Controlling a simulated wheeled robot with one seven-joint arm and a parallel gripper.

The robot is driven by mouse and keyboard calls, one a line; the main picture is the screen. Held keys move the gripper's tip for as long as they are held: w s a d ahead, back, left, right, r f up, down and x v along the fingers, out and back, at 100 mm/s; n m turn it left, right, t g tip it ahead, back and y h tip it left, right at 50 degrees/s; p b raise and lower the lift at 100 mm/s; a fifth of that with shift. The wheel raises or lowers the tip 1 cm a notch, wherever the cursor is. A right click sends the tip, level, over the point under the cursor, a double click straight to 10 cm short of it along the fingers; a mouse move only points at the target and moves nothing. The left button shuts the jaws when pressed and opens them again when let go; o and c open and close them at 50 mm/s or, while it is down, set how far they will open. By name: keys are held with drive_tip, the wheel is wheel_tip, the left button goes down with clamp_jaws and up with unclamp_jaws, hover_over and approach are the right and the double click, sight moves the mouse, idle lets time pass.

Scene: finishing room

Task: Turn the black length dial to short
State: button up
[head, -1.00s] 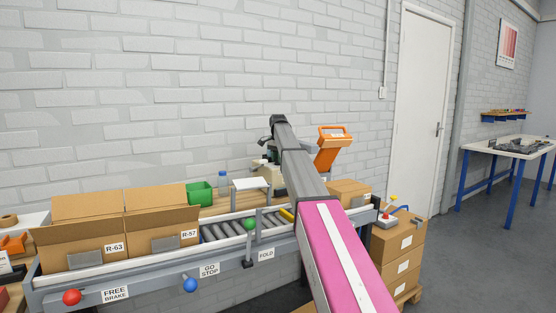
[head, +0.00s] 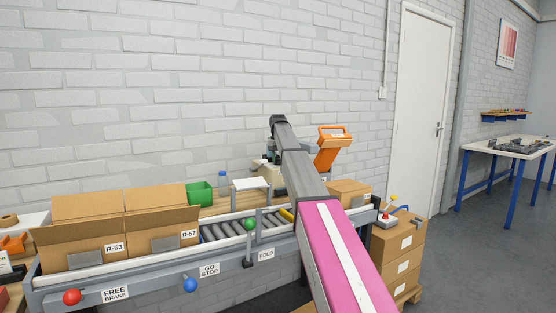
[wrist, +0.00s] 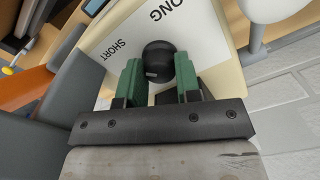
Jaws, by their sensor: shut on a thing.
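The black length dial (wrist: 158,52) is a round knob on a white panel (wrist: 115,40) in the wrist view. The panel carries the word SHORT to the left of the dial and a partly cut-off word ending in "ONG" above it. My gripper (wrist: 158,77) has green fingers, one on each side of the dial, and is shut on it. A small pale mark shows on the dial. In the head view my arm reaches to a cream machine (head: 267,174) by the wall, and the dial cannot be made out there.
A roller conveyor (head: 225,231) with open cartons (head: 160,232) runs along the front left. An orange device (head: 331,148) stands just right of my arm. Stacked boxes (head: 398,250) stand at the right, with open floor beyond.

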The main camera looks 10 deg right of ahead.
drive_tip(key=shift+n, duration=0.4)
drive_tip(key=o, duration=0.9)
drive_tip(key=shift+r, duration=0.1)
wheel_tip(320, 180, up, 11)
drive_tip(key=shift+f, duration=0.15)
